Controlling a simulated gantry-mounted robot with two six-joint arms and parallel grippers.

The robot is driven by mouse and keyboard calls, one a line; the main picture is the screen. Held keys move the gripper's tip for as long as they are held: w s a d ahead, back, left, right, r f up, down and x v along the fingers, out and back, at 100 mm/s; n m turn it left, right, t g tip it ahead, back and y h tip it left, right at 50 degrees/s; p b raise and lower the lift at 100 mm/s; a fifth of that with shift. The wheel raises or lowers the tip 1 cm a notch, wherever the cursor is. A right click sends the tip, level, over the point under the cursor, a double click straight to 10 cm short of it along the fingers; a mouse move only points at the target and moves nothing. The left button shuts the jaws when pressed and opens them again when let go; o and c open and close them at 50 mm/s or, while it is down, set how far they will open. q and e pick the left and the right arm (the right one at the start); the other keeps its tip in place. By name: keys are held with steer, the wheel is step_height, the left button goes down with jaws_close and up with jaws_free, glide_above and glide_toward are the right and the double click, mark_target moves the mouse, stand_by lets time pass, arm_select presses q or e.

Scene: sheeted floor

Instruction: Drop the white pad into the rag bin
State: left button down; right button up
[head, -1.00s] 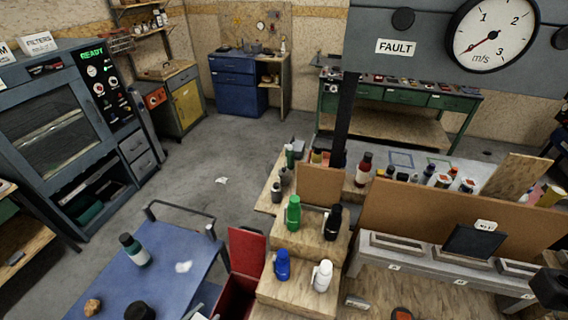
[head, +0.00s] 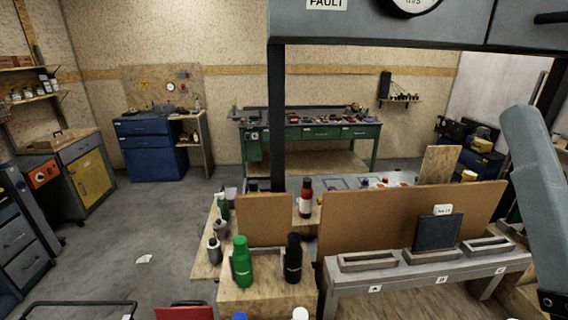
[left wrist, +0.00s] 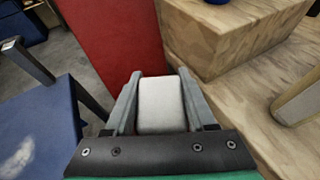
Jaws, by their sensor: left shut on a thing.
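My left gripper (left wrist: 162,105) is shut on the white pad (left wrist: 161,105), a pale block between its two fingers in the left wrist view. Beyond the pad is the red panel of the rag bin (left wrist: 112,40), which looks like its raised lid. The bin's opening cannot be made out, and I cannot tell how far the pad is from it. In the head view only the top edge of the red bin (head: 185,313) shows at the bottom. My left gripper is outside the head view. My right gripper is not in view; only my right arm shows there.
A blue cart (left wrist: 35,125) with a pale smudge stands left of the gripper. Wooden steps (left wrist: 225,45) stand on the right. In the head view a green bottle (head: 242,262) and a black bottle (head: 293,258) stand on the steps. Open grey floor (head: 130,235) lies left.

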arm_select(q)
step_height(320, 180, down, 5)
steer(key=b, duration=0.4)
steer(key=shift+b, duration=0.3)
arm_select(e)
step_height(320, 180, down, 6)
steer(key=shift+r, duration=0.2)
arm_select(q)
steer(key=shift+c, duration=0.7)
jaws_free()
steer(key=p+v, duration=0.3)
steer(key=v, duration=0.8)
steer(key=shift+s+r, duration=0.2)
steer(key=shift+s, duration=0.05)
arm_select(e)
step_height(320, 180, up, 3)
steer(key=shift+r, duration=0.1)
arm_select(q)
steer(key=shift+a, duration=0.15)
